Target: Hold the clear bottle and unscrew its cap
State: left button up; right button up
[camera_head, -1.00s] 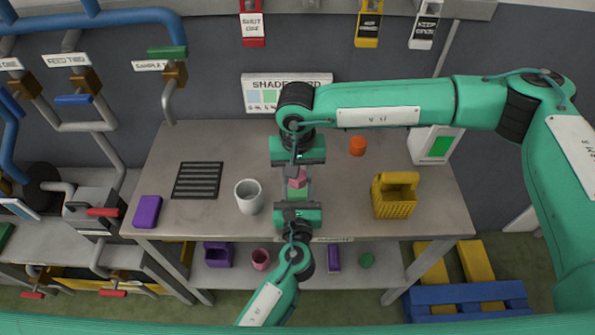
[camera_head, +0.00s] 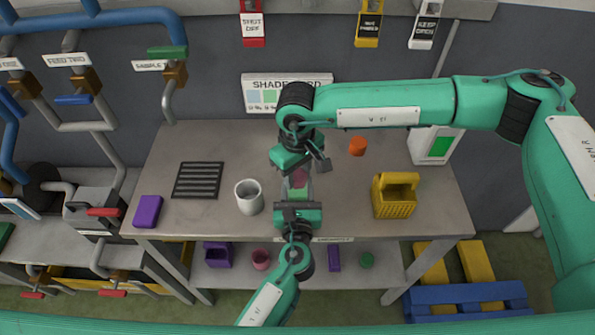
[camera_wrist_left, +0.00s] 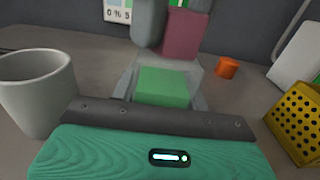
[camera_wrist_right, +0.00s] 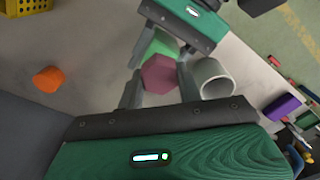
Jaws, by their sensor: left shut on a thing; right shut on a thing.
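The clear bottle (camera_wrist_left: 198,82) stands upright on the table, with green (camera_wrist_left: 163,87) showing through it. Its pink cap (camera_wrist_right: 160,74) is six-sided and also shows in the head view (camera_head: 299,178). My left gripper (camera_head: 297,193) is shut around the bottle's body from the near side. My right gripper (camera_wrist_right: 160,88) reaches down from above and is shut on the cap, one finger on each side. In the head view the right gripper sits turned at a slant and partly hides the cap. I cannot tell whether the cap is loose on the neck.
A grey mug (camera_head: 249,198) stands close left of the bottle. A yellow basket (camera_head: 394,197) and an orange piece (camera_head: 358,146) are on the right. A black grate (camera_head: 198,180) and a purple block (camera_head: 148,211) lie on the left. The table (camera_head: 340,205) is bare right of the bottle.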

jog(key=n, duration=0.3)
jog(key=shift+n, duration=0.4)
jog(key=o, duration=1.1)
jog(key=shift+o, duration=0.4)
jog(key=shift+r, duration=0.15)
jog(key=shift+r, duration=1.85)
